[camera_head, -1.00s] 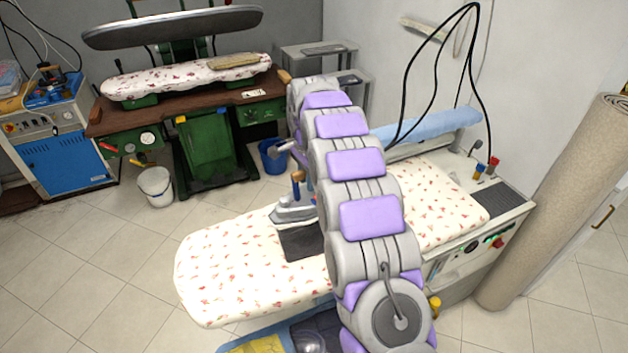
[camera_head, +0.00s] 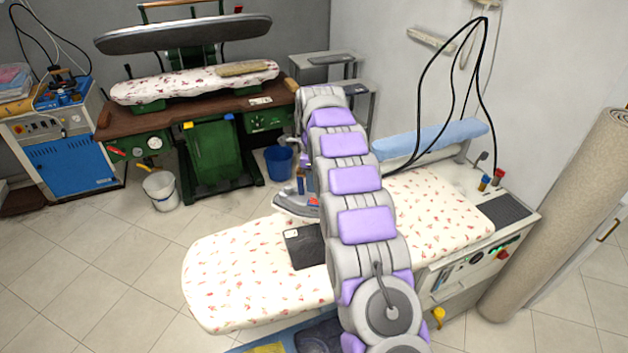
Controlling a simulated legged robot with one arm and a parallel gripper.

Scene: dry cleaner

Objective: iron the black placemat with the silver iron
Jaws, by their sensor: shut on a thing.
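The black placemat (camera_head: 303,248) lies on the floral-covered ironing board (camera_head: 235,275), left of my arm. Its right part is hidden behind the arm, and a small white patch shows near its upper left corner. The silver iron (camera_head: 293,205) is just beyond the placemat's far edge, at the board's far side. I cannot tell whether its soleplate touches the board. My gripper (camera_head: 306,181) is at the iron's handle, shut on it and mostly hidden behind my arm.
A blue padded sleeve arm (camera_head: 430,138) and hanging black cables (camera_head: 425,90) are at the board's right end. A rolled carpet (camera_head: 565,215) stands at the right. A green pressing table (camera_head: 210,155), buckets and a blue-fronted machine (camera_head: 65,160) are behind, with open floor at left.

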